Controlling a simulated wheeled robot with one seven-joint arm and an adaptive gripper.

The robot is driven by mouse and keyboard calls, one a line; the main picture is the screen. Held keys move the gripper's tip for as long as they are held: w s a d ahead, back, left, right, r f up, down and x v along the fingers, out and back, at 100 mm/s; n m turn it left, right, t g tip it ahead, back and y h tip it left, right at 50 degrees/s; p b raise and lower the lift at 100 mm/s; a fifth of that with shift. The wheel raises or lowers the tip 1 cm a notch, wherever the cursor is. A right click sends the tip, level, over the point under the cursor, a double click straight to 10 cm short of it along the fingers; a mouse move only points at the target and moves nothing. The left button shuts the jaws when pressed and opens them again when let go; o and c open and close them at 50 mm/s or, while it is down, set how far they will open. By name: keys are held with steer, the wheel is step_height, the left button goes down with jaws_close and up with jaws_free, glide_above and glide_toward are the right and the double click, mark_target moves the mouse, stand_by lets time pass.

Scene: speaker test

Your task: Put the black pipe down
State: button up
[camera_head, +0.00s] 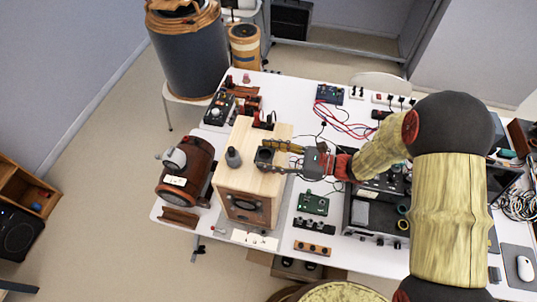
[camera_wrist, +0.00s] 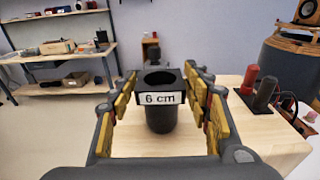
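The black pipe (camera_wrist: 160,115) is a short dark tube with a square collar at its open top and a white "6 cm" label on the front. It is upright between the fingers of my gripper (camera_wrist: 162,84), whose yellow pads meet the two sides of the collar. In the head view the pipe (camera_head: 264,155) is over the top of the light wooden box (camera_head: 254,185), and my gripper (camera_head: 281,158) reaches it from the right. I cannot tell whether the pipe's lower end touches the box top.
A grey bottle-shaped piece (camera_head: 233,157) stands on the box top, left of the pipe. Red and black terminals (camera_head: 264,121) are at the box's back edge. Circuit boards and cables crowd the white table (camera_head: 285,222).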

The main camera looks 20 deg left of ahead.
steer(key=shift+o, duration=1)
steer(key=shift+r, duration=0.15)
steer(key=w+d, duration=0.1)
steer(key=d, duration=1.1)
steer(key=shift+w+r+b, duration=0.2)
steer(key=shift+r+b, duration=0.25)
steer(key=shift+r, duration=0.15)
